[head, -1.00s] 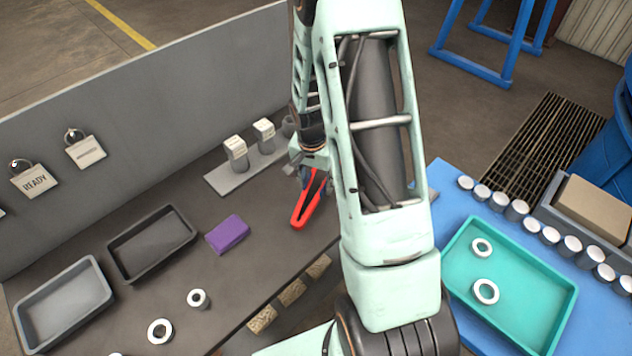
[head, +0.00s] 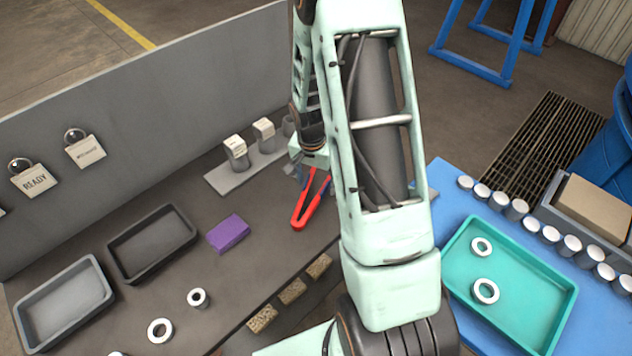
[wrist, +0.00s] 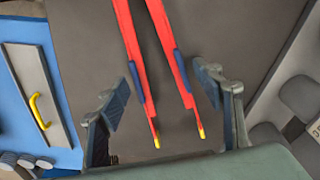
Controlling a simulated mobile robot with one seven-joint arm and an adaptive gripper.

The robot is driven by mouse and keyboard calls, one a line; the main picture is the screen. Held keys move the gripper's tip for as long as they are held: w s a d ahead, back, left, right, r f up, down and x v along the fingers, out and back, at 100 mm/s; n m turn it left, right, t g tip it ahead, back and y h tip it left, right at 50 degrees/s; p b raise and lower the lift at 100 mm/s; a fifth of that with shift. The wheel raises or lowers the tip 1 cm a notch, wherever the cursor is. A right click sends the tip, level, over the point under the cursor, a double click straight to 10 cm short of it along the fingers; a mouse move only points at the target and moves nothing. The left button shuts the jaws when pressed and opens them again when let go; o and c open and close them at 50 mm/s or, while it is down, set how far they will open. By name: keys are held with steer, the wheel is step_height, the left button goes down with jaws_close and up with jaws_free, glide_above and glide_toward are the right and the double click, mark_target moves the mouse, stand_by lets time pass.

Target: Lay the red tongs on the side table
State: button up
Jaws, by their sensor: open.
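The red tongs (head: 299,215) lie on the dark grey bench top (head: 190,270), near its right end, with their joined end toward the camera. In the wrist view the two red arms of the tongs (wrist: 133,45) spread apart, with blue pads and yellow tips. My gripper (wrist: 164,92) is open, one finger on each side of the tongs, with gaps between fingers and arms. In the head view my gripper (head: 308,172) is at the far end of the tongs, partly hidden by my arm.
A purple block (head: 228,233), two trays (head: 150,245) and several rings are on the bench left of the tongs. A rack with labelled blocks (head: 238,152) stands behind. A blue table (head: 455,185) with a teal tray (head: 530,295) is at right.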

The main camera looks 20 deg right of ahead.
step_height(320, 180, up, 11)
steer(key=s+a, duration=0.1)
steer(key=shift+r+b, duration=0.15)
steer(key=shift+b, duration=0.15)
steer(key=shift+s, duration=0.1)
stand_by(0.3)
